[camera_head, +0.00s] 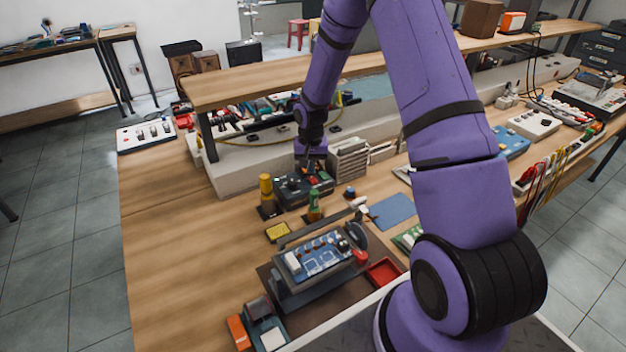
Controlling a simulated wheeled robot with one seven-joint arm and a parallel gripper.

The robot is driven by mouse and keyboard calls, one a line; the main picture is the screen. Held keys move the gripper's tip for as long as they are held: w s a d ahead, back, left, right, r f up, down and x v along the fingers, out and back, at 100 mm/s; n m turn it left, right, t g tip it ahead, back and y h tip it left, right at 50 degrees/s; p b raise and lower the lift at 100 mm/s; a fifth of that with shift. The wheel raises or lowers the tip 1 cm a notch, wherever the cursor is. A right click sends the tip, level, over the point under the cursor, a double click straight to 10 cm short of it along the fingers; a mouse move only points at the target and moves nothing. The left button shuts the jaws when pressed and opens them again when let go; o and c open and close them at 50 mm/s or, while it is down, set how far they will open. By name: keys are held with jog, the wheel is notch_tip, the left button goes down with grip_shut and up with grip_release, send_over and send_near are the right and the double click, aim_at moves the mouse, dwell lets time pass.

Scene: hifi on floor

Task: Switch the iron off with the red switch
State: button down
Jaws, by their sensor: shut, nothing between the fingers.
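A dark box (290,194), which looks like the soldering iron's station, sits on the wooden bench near the middle of the view. A small red spot (313,181) on its top looks like the red switch; whether it is on or off is too small to tell. My gripper (310,171) points down just above the back right part of this box, close to the red spot. It is shut and empty. I cannot tell whether the fingertips touch the switch. My wrist hides part of what lies behind the box.
A raised wooden shelf (245,84) runs behind. A circuit board in a holder (313,258) stands nearer.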

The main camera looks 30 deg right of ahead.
aim_at(311, 177)
jog(key=shift+f, duration=1.2)
dwell(0.8)
jog(key=shift+r, duration=3.55)
